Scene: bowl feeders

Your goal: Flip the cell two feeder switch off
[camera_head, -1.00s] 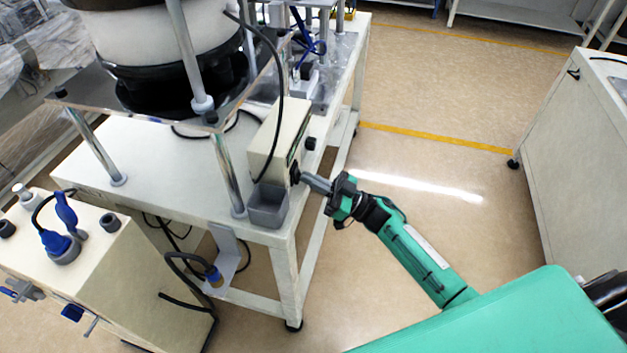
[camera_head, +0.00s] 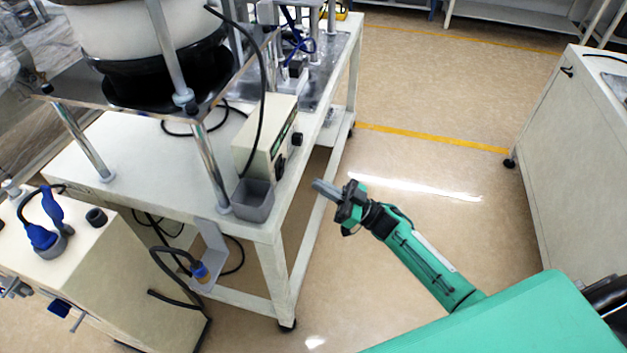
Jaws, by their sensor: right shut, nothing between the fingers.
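The feeder control box (camera_head: 264,138) is cream-coloured and stands on the white table near its right edge. Its right-facing panel carries a black switch (camera_head: 280,165) and a black knob (camera_head: 297,139). The switch's exact position is too small to tell. My right gripper (camera_head: 320,187) is shut and empty, to the right of the box and apart from it, over the floor beside the table edge. Its fingers point left toward the panel. My left gripper is not in view.
The white table (camera_head: 150,165) bears the bowl feeder (camera_head: 150,50) on metal posts. A grey bin (camera_head: 252,200) sits in front of the box. A black cable arches over it. A cream cabinet (camera_head: 75,270) stands lower left, another (camera_head: 575,140) at right. Open floor lies between.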

